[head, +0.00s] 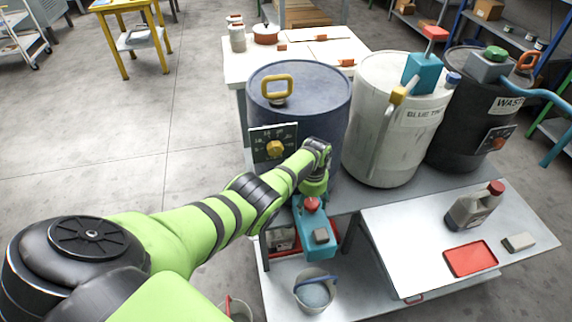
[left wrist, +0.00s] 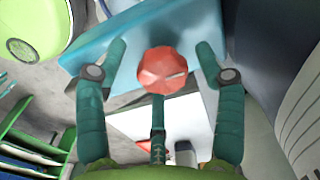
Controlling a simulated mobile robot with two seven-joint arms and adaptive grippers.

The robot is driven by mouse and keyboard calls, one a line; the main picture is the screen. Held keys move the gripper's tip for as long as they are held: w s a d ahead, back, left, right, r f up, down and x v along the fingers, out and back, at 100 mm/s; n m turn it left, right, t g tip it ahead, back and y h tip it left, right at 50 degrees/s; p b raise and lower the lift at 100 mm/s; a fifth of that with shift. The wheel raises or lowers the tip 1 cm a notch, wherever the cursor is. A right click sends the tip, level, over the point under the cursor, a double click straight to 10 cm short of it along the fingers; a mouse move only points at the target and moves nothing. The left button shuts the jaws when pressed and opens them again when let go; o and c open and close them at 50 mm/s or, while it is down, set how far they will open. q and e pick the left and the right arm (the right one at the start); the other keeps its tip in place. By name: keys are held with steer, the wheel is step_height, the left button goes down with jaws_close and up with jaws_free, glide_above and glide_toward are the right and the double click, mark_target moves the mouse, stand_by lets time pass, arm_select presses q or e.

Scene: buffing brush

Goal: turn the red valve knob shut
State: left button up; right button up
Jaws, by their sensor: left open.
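The red valve knob (head: 312,204) sits on a teal valve body (head: 310,226) at the front of the shelf, below the dark blue drum (head: 318,112). In the left wrist view the faceted red knob (left wrist: 162,71) lies between the fingertips of my left gripper (left wrist: 163,60). The two fingers are spread, one on each side, with a visible gap to the knob. In the head view my left gripper (head: 314,186) is directly above the knob and partly hides it. My right gripper is not in view.
A white drum (head: 375,150) and a black drum (head: 455,150) stand to the right. A control panel with a yellow knob (head: 274,148) is left of the gripper. A bucket (head: 314,290) stands below the valve. A side table (head: 420,250) holds a bottle (head: 472,208) and a red tray (head: 470,260).

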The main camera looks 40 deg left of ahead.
mark_target(311, 205)
arm_select(q)
steer(key=n, duration=0.5)
steer(key=shift+d, duration=0.2)
steer(key=n, duration=0.4)
steer(key=n+b, duration=0.1)
steer(key=n, duration=0.2)
steer(key=shift+d+f+n, duration=0.1)
steer(key=shift+n, duration=0.3)
steer(key=n+b, duration=0.2)
steer(key=n, duration=0.2)
steer(key=shift+d, duration=0.1)
steer(key=r, duration=0.2)
steer(key=r+p, duration=0.1)
steer(key=r, duration=0.1)
steer(key=r+p, duration=0.1)
steer(key=r, duration=0.1)
steer(key=shift+s+r, duration=0.3)
steer(key=shift+r, duration=0.1)
steer(key=s+d+f+m+t, duration=0.15)
steer(key=s+f+m, duration=0.25)
steer(key=s, duration=0.5)
steer(key=s+d+f+m+t, duration=0.1)
steer(key=s+d+f+m, duration=0.25)
steer(key=s, duration=0.65)
steer(key=s+f+m, duration=0.2)
steer(key=s+f, duration=0.5)
steer(key=f, duration=0.6)
steer(key=shift+s+d+p, duration=0.15)
steer(key=shift+d+p, duration=0.25)
